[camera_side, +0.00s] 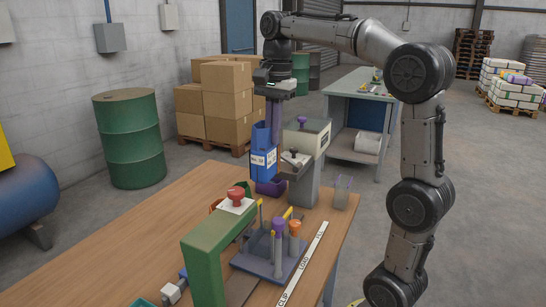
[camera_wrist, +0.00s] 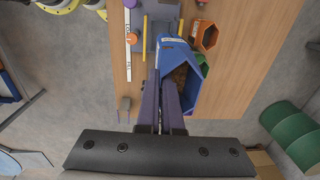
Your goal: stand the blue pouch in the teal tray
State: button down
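The blue pouch (camera_side: 262,163) is upright with a white label, in front of the filling machine. In the wrist view the pouch (camera_wrist: 191,92) is open at the top, with brown contents inside. My gripper (camera_side: 274,140) points down at the pouch's upper edge. In the wrist view its purple fingers (camera_wrist: 165,88) are close together at the pouch's left edge, and appear shut on it. The fingers hide that edge. A teal piece (camera_side: 142,303) is cut off at the bottom of the side view. I cannot tell whether it is the teal tray.
A purple tray (camera_side: 270,188) is just below the pouch. Green (camera_wrist: 202,60) and orange (camera_wrist: 207,36) trays are beside it. The filling machine (camera_side: 305,137), a post stand (camera_side: 270,253) and a green frame with a red button (camera_side: 237,194) crowd the table. Bare wood lies at left.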

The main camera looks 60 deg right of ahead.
jog(key=w+a, duration=1.2)
jog(key=a, duration=0.4)
jog(key=a+f, duration=0.1)
jog(key=a, duration=1.8)
notch_tip(320, 180, down, 22)
jog(key=shift+w, duration=0.45)
jog(key=c, duration=1)
grip_release()
